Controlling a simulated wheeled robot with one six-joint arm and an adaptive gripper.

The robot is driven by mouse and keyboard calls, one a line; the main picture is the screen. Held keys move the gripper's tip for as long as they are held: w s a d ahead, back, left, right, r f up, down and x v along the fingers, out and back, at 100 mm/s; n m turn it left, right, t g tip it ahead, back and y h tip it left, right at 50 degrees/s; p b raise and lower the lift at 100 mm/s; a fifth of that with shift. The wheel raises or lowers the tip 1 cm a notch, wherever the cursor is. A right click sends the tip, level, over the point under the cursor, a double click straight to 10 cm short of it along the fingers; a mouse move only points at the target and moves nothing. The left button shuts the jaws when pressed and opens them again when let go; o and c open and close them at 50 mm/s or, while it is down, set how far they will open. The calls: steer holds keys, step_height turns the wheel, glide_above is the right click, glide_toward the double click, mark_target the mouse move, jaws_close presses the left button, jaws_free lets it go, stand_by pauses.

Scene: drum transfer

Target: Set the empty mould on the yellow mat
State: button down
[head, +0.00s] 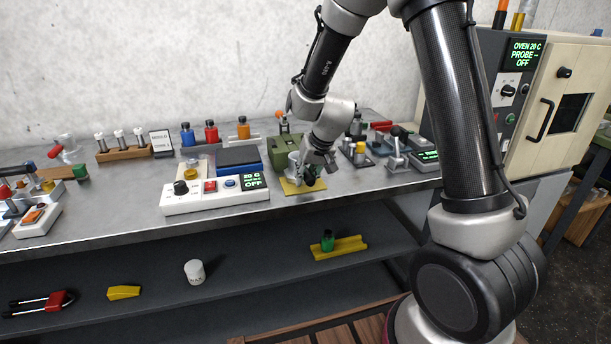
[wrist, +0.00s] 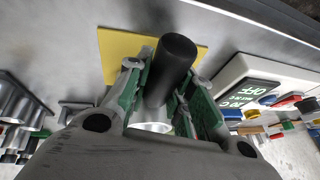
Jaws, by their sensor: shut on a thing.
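My gripper (head: 309,180) reaches down over the yellow mat (head: 291,188) on the bench. In the wrist view its green-padded fingers (wrist: 160,90) are shut on a dark cylinder, which I take to be the mould (wrist: 174,62). A pale rim shows at the cylinder's near end between the fingers. The yellow mat also shows in the wrist view (wrist: 114,52), behind the cylinder. The fingers hide much of the held piece in the head view. I cannot tell whether it touches the mat or is empty.
A white control box (head: 214,193) with a display stands left of the mat. A green box (head: 286,152) stands behind it, and a blue-topped block (head: 239,160) is to its left. Small fixtures (head: 396,153) stand to the right. The front bench strip is clear.

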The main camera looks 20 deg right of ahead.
steer(key=shift+f, duration=0.1)
steer(key=c, duration=1.2)
jaws_free()
steer(key=shift+c, duration=0.2)
steer(key=shift+s+r, duration=0.1)
steer(key=shift+r, duration=0.4)
steer(key=s+d+r, duration=0.4)
steer(key=s+r, duration=0.3)
steer(key=r, duration=0.2)
steer(key=s+d+r, duration=0.4)
steer(key=s+r, duration=0.3)
steer(key=r, duration=0.1)
steer(key=s+d+r+h, duration=0.1)
steer(key=s+d, duration=0.2)
steer(key=s, duration=0.5)
steer(key=s+d+r+h, duration=0.1)
steer(key=s+d+r, duration=0.1)
steer(key=s, duration=0.7)
steer(key=shift+d, duration=0.75)
